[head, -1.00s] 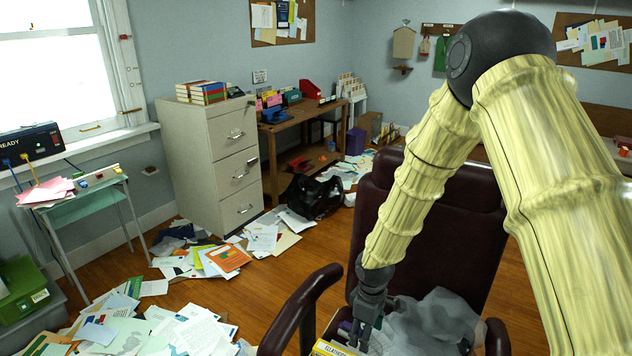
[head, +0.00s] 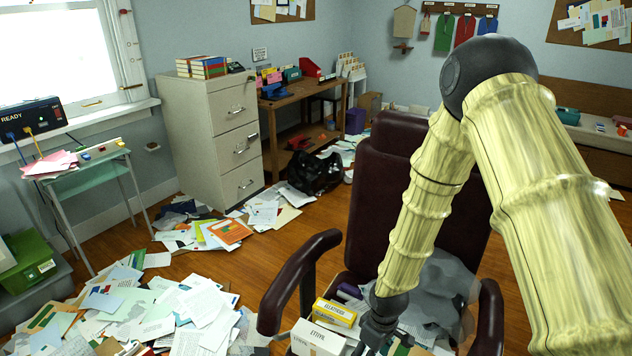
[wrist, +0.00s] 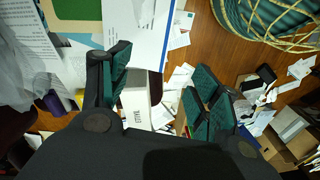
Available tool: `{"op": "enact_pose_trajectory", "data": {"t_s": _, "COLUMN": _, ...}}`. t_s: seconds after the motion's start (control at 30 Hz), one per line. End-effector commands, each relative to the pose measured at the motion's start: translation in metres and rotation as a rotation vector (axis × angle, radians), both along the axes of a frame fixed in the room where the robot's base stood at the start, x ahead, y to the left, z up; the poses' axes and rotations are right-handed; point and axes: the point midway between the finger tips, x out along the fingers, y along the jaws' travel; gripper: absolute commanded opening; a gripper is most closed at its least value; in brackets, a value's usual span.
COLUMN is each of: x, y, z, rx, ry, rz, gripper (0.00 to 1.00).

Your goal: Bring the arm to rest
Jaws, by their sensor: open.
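My bamboo-patterned arm comes down from the upper right in the head view. My gripper (head: 378,328) is low over the seat of the dark red office chair (head: 405,185). In the wrist view my gripper (wrist: 160,90) has its two dark green finger pads well apart. A white box (wrist: 135,102) shows between and beyond them, and I see nothing held. My fingertips are partly hidden in the head view.
A yellow box (head: 335,312) and a white box (head: 318,338) are by the chair's seat, close to my gripper. A grey bag (head: 440,290) is behind it. Papers (head: 190,310) cover the floor at left. A filing cabinet (head: 215,135) stands farther back.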

Motion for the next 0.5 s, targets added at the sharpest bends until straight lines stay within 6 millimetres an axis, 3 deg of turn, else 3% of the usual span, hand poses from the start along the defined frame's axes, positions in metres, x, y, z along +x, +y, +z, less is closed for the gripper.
{"op": "enact_pose_trajectory", "data": {"t_s": 0.03, "x": -0.016, "y": -0.002, "z": -0.030, "rx": 0.007, "ry": 0.012, "rz": -0.035, "gripper": 0.62}}
{"op": "enact_pose_trajectory", "data": {"t_s": 0.2, "x": -0.070, "y": -0.013, "z": -0.103, "rx": 0.027, "ry": 0.029, "rz": -0.194, "gripper": 0.62}}
{"op": "enact_pose_trajectory", "data": {"t_s": 0.5, "x": -0.169, "y": -0.042, "z": -0.208, "rx": 0.011, "ry": 0.042, "rz": -0.487, "gripper": 0.62}}
